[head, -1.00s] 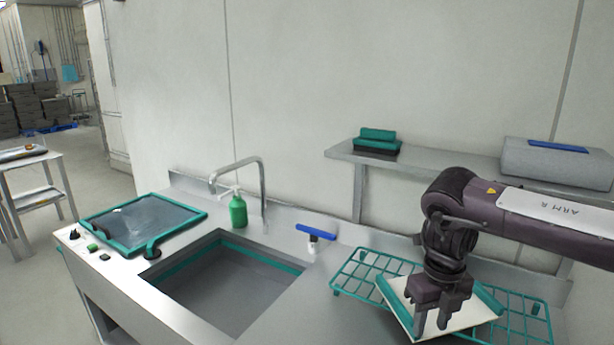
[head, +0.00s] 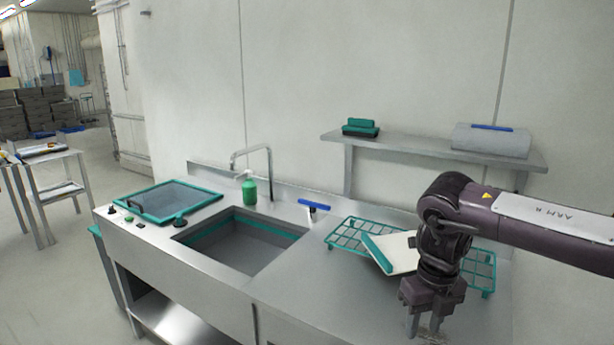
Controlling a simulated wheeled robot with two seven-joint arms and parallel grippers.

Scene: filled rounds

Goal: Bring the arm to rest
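My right arm comes in from the right, and its dark purple gripper (head: 425,326) hangs pointing down over the front right of the steel counter. Its two fingers are apart, with nothing seen between them. Behind it, a white board with green edges (head: 390,254) lies on a green wire rack (head: 345,234). The arm hides part of the board and the rack. The gripper looks clear of the board. My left gripper is not in view.
The counter (head: 300,275) holds a sink (head: 250,245), a faucet (head: 269,165), a green soap bottle (head: 249,190), a blue-handled tool (head: 314,205) and a green-framed panel (head: 168,200).

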